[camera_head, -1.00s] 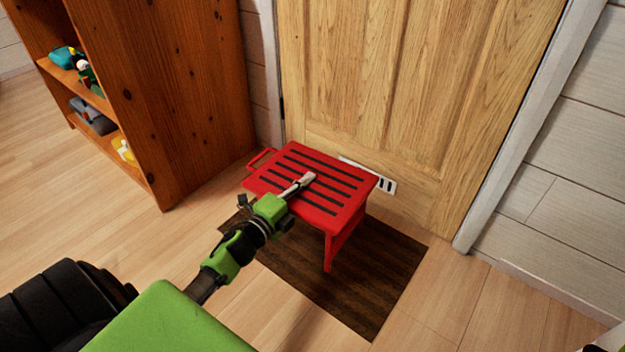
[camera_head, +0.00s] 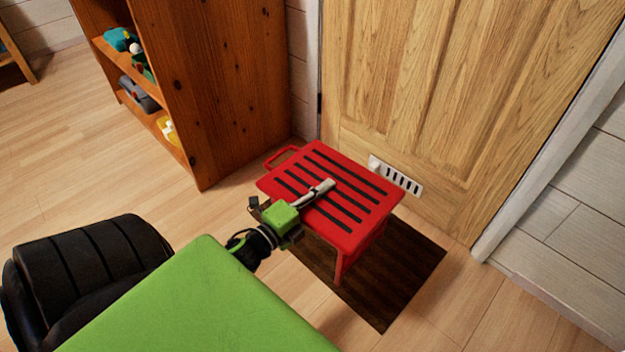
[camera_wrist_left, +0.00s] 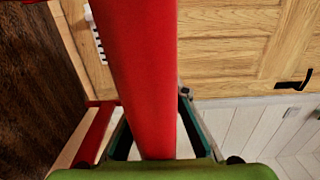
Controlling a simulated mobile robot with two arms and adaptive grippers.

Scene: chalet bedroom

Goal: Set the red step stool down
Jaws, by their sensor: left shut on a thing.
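The red step stool (camera_head: 345,228) has a slatted top with dark strips and a loop handle at its far left end. It is upright in front of the wooden door, over a dark brown mat (camera_head: 400,290). My left gripper (camera_head: 322,188) reaches over its near edge and is shut on it. In the left wrist view a red part of the stool (camera_wrist_left: 145,70) runs between the two fingers. Whether the stool's feet touch the mat is hidden. My right gripper is not in view.
A brown shelf (camera_head: 235,90) with toys is at the left. Bare wooden floor (camera_head: 70,160) lies left of the stool. A white plank wall (camera_head: 570,230) is at the right.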

